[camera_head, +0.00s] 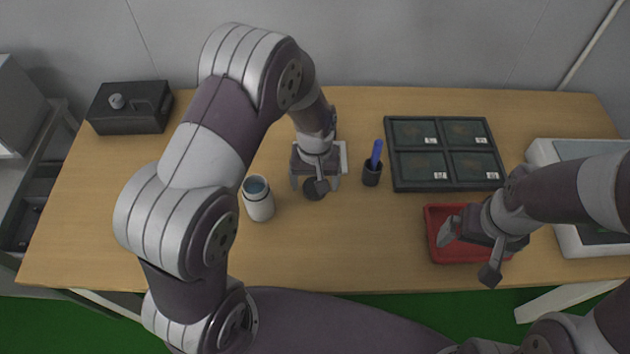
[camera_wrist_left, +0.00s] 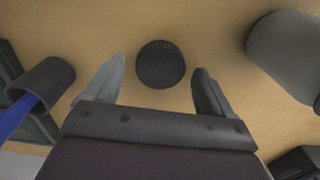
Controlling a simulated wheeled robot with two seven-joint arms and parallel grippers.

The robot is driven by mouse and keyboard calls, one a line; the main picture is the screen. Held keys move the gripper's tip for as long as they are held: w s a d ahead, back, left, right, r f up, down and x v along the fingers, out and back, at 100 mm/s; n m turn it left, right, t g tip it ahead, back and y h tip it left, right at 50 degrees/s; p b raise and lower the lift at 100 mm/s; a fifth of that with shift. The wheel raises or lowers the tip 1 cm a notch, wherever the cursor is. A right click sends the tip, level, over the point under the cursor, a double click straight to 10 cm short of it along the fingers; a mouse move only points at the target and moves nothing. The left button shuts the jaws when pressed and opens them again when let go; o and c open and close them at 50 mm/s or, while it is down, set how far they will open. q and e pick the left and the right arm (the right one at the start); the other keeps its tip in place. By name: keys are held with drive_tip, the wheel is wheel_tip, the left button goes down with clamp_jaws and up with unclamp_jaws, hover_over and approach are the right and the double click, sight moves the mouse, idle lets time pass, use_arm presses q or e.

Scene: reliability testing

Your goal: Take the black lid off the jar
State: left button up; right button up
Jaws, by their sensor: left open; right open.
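The black lid (camera_wrist_left: 160,64) is a dark round disc that appears to lie on the table, apart from the jar; in the head view the lid (camera_head: 314,190) is partly covered by my left gripper. The jar (camera_head: 258,204) is a pale cylinder standing upright with its top uncovered; it also shows in the left wrist view (camera_wrist_left: 287,52). My left gripper (camera_head: 315,186) is open above the table, right of the jar. Its fingers (camera_wrist_left: 158,82) are on either side of the lid in the wrist view, not visibly touching it. My right gripper (camera_head: 468,253) is open over the red tray.
A dark pen cup (camera_head: 371,177) with a blue pen (camera_head: 376,152) stands close right of my left gripper. A black compartment tray (camera_head: 391,155) lies further right. The red tray (camera_head: 434,222) is at front right. A black box (camera_head: 130,115) stands at back left.

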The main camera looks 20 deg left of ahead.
sight(314, 187)
use_arm(q)
wheel_tip(314, 187, up, 11)
drive_tip(key=s+a+r+m+t+p, duration=0.1)
drive_tip(key=s+a+m, duration=0.1)
drive_tip(key=s, duration=0.4)
drive_tip(key=s+a+r+m, duration=0.1)
drive_tip(key=s+a+r, duration=0.15)
drive_tip(key=s, duration=0.35)
drive_tip(key=r+p, duration=0.2)
drive_tip(key=p, duration=0.1)
drive_tip(key=r+p, duration=0.3)
drive_tip(key=shift+s+a, duration=0.2)
